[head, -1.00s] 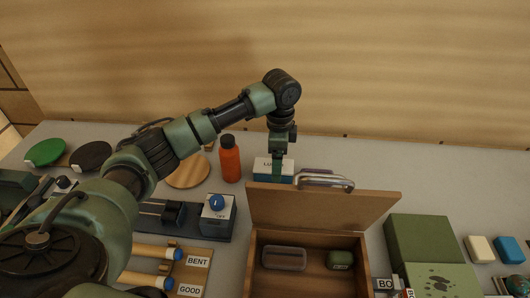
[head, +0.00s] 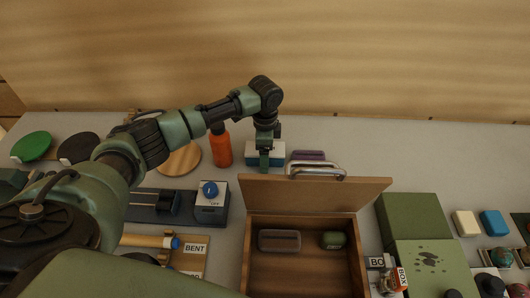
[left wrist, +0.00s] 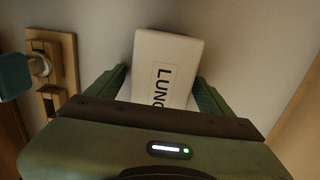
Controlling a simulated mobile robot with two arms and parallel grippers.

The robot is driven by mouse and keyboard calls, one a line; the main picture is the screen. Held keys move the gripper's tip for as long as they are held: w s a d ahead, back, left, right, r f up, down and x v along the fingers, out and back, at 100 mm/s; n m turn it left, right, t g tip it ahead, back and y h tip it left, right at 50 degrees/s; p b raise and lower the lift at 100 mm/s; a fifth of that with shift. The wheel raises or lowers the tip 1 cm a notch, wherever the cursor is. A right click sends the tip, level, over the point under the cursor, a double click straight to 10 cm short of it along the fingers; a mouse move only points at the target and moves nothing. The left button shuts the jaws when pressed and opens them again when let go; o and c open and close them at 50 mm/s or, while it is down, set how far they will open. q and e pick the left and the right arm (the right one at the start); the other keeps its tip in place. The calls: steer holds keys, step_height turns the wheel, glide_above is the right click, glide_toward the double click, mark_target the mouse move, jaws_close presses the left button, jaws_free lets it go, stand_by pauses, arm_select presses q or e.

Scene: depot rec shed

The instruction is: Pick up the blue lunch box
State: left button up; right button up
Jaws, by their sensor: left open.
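The lunch box (head: 278,158) stands on the bench behind the open wooden case, with a pale lid and blue sides. My left gripper (head: 264,160) points down at it and hides its middle. In the left wrist view the pale lid of the lunch box (left wrist: 165,55), with part of its lettering, lies between the two fingers of my left gripper (left wrist: 161,85). The fingers are apart, one on each side of the box. I cannot tell whether they touch it. My right gripper is not in view.
An orange bottle (head: 221,147) stands close left of the lunch box. A purple item (head: 308,155) lies to the right. A round wooden board (head: 180,160) lies further left.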

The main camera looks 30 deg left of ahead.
arm_select(q)
steer(key=c, duration=1.5)
steer(key=shift+r, duration=0.1)
steer(key=shift+c, duration=0.4)
steer(key=shift+r, duration=0.1)
